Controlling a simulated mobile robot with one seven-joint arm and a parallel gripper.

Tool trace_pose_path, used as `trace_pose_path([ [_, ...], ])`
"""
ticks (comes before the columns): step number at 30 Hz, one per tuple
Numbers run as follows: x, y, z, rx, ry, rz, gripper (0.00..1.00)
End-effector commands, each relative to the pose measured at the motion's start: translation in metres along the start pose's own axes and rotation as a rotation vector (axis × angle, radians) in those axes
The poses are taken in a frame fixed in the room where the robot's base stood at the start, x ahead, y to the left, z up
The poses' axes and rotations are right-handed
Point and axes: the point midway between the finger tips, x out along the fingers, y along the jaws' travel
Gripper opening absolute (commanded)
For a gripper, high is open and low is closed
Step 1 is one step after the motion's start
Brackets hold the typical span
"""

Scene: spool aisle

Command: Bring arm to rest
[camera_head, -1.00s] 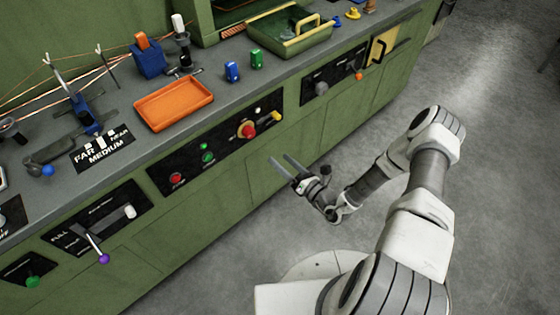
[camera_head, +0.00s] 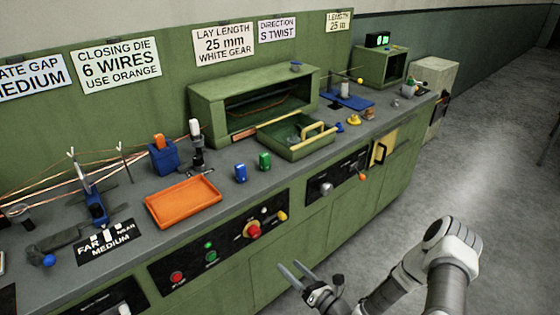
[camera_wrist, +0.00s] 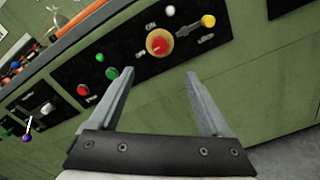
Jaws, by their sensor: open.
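My gripper (camera_head: 292,272) is open and empty in the head view, low in front of the green bench front. My arm bends over the floor at the lower right. In the wrist view my gripper (camera_wrist: 160,95) has its two fingers spread wide, with bare green panel between them. The control panel (camera_wrist: 130,62) with a red mushroom button (camera_wrist: 159,42), green and red buttons and a yellow-ended lever lies beyond the fingertips. The fingers appear apart from it.
Knobs and levers stick out of the bench front. Grey floor (camera_head: 480,170) to the right is clear.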

Motion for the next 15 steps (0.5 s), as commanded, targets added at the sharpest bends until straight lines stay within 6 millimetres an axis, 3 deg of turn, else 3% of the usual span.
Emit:
trace_pose_path([
  [4,0.003,0.008,0.010,-0.036,0.014,0.039,0.81],
  [7,0.007,0.023,0.029,-0.110,0.045,0.115,0.81],
  [15,0.011,0.093,0.086,-0.410,0.186,0.419,0.81],
])
